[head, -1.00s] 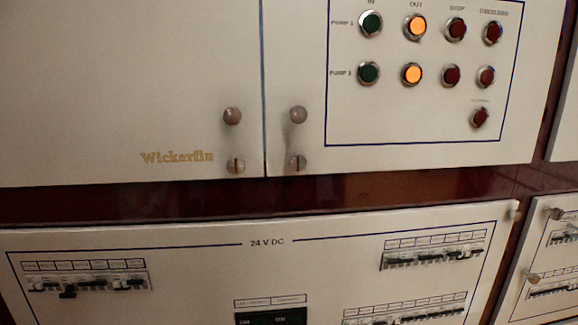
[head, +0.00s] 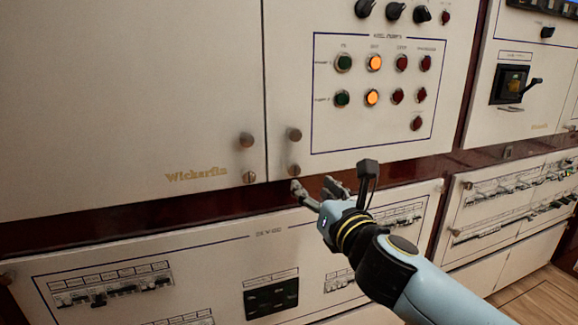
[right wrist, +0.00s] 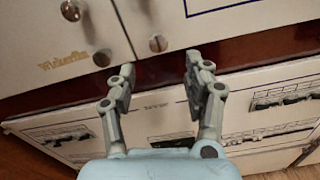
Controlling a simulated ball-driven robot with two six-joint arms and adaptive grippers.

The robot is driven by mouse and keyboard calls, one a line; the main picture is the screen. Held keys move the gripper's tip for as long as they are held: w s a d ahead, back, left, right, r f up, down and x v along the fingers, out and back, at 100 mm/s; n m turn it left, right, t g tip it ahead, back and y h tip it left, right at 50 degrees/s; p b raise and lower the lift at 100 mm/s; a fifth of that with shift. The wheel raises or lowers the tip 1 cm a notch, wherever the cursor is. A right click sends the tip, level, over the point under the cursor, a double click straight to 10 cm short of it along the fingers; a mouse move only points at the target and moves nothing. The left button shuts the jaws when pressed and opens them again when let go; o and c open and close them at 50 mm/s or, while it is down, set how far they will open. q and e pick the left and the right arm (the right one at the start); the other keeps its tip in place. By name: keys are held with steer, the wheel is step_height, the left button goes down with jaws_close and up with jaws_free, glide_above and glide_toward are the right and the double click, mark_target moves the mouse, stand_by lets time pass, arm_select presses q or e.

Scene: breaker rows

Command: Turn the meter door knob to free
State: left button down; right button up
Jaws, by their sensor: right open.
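Two pale cabinet doors meet at a vertical seam. The left door (head: 130,90), lettered "Wickerfin", has an upper round knob (head: 246,140) and a lower slotted knob (head: 249,177). The right door carries the pump buttons and has an upper round knob (head: 294,134) and a lower slotted knob (head: 294,170). No label shows which is the meter door. My right gripper (head: 313,187) is open and empty just below the right door's lower knob. In the right wrist view that knob (right wrist: 158,43) shows just beyond the gap between the fingertips (right wrist: 160,64). My left gripper is out of view.
A dark red rail (head: 130,217) runs below the doors. Under it is a breaker panel (head: 200,260) with rows of small switches. A button group (head: 372,97) with two lit orange lamps is above my gripper. Another cabinet (head: 480,110) stands at right.

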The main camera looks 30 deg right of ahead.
mark_target(295, 171)
steer(key=x, duration=0.9)
steer(key=shift+w+a, duration=0.1)
steer(key=shift+a, duration=0.05)
jaws_close()
